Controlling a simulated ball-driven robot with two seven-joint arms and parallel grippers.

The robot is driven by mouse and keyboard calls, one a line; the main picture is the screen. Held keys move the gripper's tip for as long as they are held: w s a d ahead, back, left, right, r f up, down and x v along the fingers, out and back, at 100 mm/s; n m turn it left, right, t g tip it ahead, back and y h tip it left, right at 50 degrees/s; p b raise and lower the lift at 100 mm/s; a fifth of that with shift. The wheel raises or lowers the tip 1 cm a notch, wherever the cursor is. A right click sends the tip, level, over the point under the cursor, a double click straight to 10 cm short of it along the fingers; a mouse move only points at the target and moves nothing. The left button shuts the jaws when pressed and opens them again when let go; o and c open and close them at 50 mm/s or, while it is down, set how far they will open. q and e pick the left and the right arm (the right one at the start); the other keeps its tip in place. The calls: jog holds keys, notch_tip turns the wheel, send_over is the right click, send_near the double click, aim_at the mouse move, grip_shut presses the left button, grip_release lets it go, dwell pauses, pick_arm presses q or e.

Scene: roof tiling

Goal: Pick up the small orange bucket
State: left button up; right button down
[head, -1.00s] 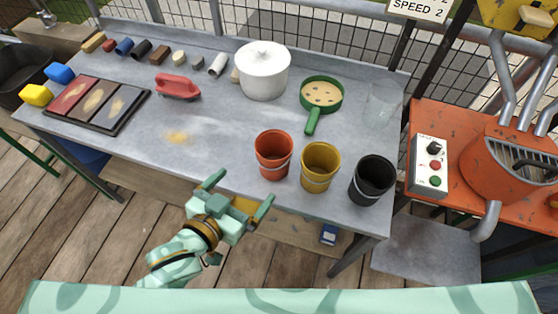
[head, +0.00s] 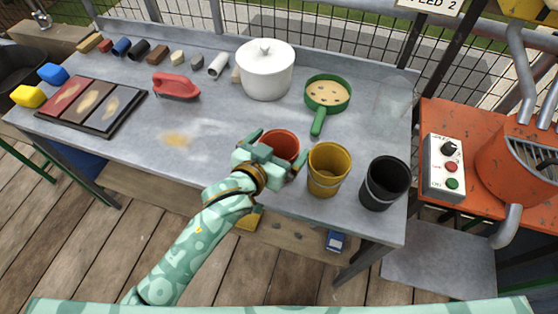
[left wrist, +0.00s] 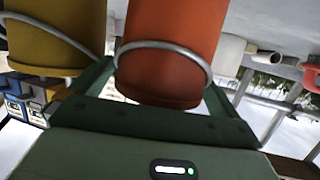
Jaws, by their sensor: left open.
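The small orange bucket (head: 280,142) stands on the grey table near its front edge, left of a yellow bucket (head: 327,170). My left gripper (head: 276,150) is open at the bucket, with one finger to its left and one to its right. The gripper hides the bucket's lower front in the head view. In the left wrist view the orange bucket (left wrist: 170,55) and its wire handle lie between the two open fingers (left wrist: 160,100). The yellow bucket (left wrist: 55,35) is just outside one finger. I cannot tell whether the fingers touch the orange bucket. My right gripper is not in view.
A black bucket (head: 384,183) stands right of the yellow one. A green sieve (head: 326,95) and a white lidded pot (head: 265,75) are behind.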

pick_arm(q)
jog(key=shift+w+d+f, duration=0.1)
jog(key=shift+w, duration=0.05)
jog(key=c, duration=1.1)
